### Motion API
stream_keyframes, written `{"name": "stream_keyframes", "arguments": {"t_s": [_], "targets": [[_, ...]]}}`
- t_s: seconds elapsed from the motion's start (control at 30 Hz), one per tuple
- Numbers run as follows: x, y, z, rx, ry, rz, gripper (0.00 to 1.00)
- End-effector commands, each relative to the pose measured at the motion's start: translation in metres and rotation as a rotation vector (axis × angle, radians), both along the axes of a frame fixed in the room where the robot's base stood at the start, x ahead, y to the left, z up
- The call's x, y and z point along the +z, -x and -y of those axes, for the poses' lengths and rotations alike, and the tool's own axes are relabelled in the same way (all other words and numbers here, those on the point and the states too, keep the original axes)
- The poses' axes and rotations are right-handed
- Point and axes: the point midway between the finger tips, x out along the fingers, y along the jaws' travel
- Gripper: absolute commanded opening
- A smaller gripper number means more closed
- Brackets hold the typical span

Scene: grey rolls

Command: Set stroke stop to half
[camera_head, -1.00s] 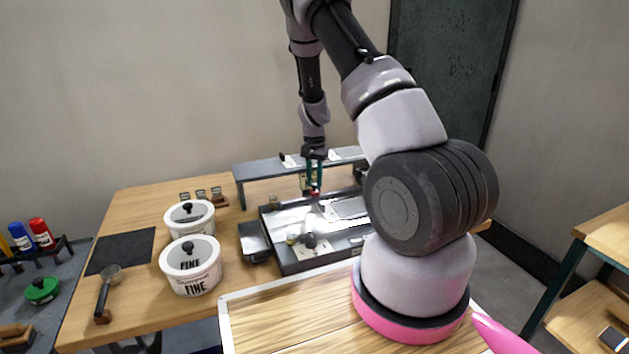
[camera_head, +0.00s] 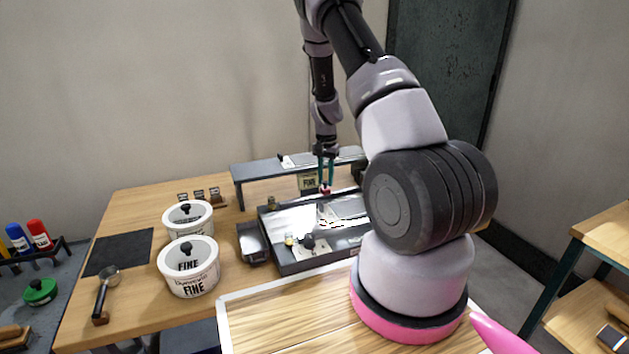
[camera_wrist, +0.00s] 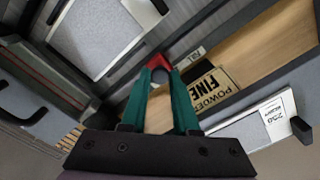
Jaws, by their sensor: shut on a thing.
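My gripper (camera_head: 326,186) has teal fingers and points down over the back part of a grey metal tray-like machine (camera_head: 287,268). It is shut on a small red piece (camera_head: 326,191), which looks like the stroke stop. In the wrist view the red piece (camera_wrist: 158,61) sits between the fingertips (camera_wrist: 160,76), with a dark round part beside it. I cannot read any scale or half mark near it.
A raised grey shelf (camera_head: 262,168) spans the back, close behind my gripper. A label reading "POWDER FINE" (camera_wrist: 210,86) shows below it. Two white tubs (camera_head: 189,281) (camera_head: 188,222), a scoop (camera_head: 106,283) and a dark mat (camera_head: 120,252) lie left.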

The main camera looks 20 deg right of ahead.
Motion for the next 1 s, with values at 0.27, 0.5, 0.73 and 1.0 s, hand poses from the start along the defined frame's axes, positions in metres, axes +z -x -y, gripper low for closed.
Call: {"name": "stream_keyframes", "arguments": {"t_s": [0.27,0.5,0.73,1.0], "targets": [[0.001,-0.001,0.030,0.001,0.003,0.003,0.00],[0.001,-0.001,0.032,0.000,0.005,0.004,0.37],[0.000,0.000,0.030,0.001,0.003,0.001,0.59],[0.010,-0.001,0.029,0.002,0.001,0.003,0.59]]}}
